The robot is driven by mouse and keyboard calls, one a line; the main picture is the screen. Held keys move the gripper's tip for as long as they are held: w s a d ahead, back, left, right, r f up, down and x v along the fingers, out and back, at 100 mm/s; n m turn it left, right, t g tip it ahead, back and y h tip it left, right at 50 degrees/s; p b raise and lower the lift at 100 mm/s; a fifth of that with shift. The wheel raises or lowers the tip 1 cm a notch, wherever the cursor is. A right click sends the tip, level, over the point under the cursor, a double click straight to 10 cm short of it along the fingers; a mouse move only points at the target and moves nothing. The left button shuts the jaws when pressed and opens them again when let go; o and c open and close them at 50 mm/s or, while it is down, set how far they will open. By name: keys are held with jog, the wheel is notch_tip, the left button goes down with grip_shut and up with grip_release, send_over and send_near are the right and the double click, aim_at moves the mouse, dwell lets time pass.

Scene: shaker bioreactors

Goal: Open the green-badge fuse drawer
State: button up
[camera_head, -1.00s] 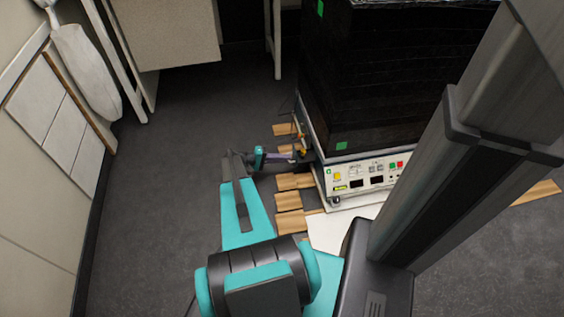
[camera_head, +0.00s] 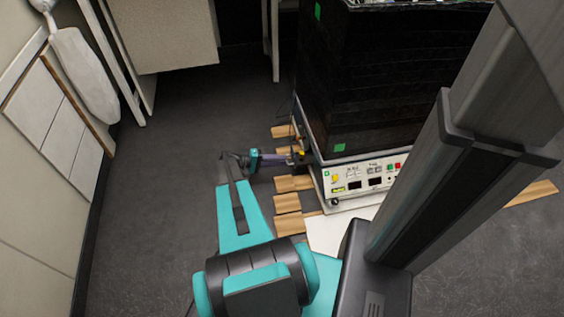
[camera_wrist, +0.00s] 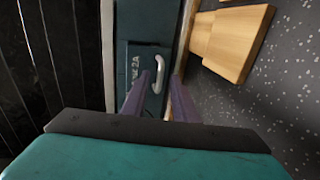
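In the wrist view a dark blue-grey drawer front (camera_wrist: 135,60) carries white lettering ending in "2A" and a pale curved handle (camera_wrist: 158,70). My gripper (camera_wrist: 160,76) has its two purple fingers apart, one on each side of the handle's lower part as seen here. Contact with the handle cannot be told. No green badge shows on the drawer front in this view. In the head view my gripper (camera_head: 284,158) is at the left side of the white instrument (camera_head: 352,180), and the drawer is hidden.
A tall black housing (camera_head: 390,80) with green patches stands on the instrument. Wooden slats (camera_head: 288,203) lie around its base, and some show close to the drawer in the wrist view (camera_wrist: 232,40). Open grey floor (camera_head: 170,200) lies to the left. A white cabinet wall stands far left.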

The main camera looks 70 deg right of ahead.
jog(key=p+v, duration=0.2)
jog(key=v, duration=1)
jog(key=shift+a+p, duration=0.15)
jog(key=shift+p, duration=0.25)
jog(key=shift+r, duration=0.1)
jog(key=w+a+r+n+t+h+p, duration=0.2)
jog(key=w+a+r+p, duration=0.45)
jog(key=w+a, duration=0.2)
jog(key=w+a+r+n+t+p, duration=0.1)
jog(key=a+r+p, duration=0.25)
jog(key=a, duration=0.35)
jog(key=w+a+r+n+t+p, duration=0.1)
jog(key=w+a+r+n+p, duration=0.1)
jog(key=a+p, duration=0.4)
jog(key=s+a+r+n+t+y+p, duration=0.1)
jog(key=s+a+r+n+y+p, duration=0.1)
jog(key=a, duration=1.1)
jog(key=s+a+r+n+t+y+p, duration=0.1)
jog(key=s+a+r+y+p, duration=0.3)
jog(key=s+a, duration=0.4)
jog(key=s+a+r+n+t+y+p, duration=0.2)
jog(key=a+r, duration=0.5)
jog(key=a, duration=1.2)
jog(key=s+n+y+p, duration=0.1)
jog(key=s+n+p, duration=0.1)
jog(key=s, duration=0.1)
jog(key=shift+y, duration=0.3)
